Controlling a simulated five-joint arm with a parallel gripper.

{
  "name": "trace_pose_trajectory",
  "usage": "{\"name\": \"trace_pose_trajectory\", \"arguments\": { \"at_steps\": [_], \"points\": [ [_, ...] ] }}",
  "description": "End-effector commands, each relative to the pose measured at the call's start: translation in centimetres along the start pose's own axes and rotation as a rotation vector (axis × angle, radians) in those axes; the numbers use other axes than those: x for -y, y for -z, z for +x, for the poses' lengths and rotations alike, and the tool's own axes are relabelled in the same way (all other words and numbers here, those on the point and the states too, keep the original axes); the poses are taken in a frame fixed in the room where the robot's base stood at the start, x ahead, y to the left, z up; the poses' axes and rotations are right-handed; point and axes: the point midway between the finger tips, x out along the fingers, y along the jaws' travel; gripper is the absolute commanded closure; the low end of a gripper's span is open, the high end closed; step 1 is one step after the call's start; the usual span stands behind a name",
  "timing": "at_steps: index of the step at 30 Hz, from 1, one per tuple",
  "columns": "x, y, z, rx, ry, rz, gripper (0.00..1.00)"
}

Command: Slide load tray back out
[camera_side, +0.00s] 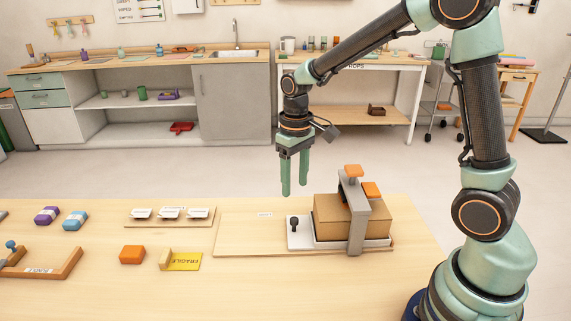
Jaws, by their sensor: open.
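The load tray (301,239) is a white tray on a wooden board (240,243) at the right of the table. A black knob (294,224) stands at its left end. A brown box (328,219) sits on the tray, partly behind a grey gantry frame (355,235) that stands across the tray. An orange block (353,171) tops the frame, and another orange piece (371,190) shows at the box's top right. My gripper (294,193) points down with fingers apart, empty, above the knob end of the tray and not touching it.
Left on the table are an orange block (132,254), a yellow FRAGILE card (184,262), a board with several white pieces (170,216), and purple (47,215) and blue (75,221) blocks. The board left of the tray is clear.

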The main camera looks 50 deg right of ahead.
Motion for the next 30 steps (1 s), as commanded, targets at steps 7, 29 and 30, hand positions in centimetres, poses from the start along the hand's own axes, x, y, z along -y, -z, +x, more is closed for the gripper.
{"name": "trace_pose_trajectory", "arguments": {
  "at_steps": [7,29,30],
  "points": [
    [0.0,-0.2,4.9,0.007,0.000,0.000,0.43],
    [0.0,0.0,10.3,-0.001,0.000,0.000,0.43],
    [0.0,0.0,10.3,-0.001,0.000,0.000,0.50]
  ]
}}
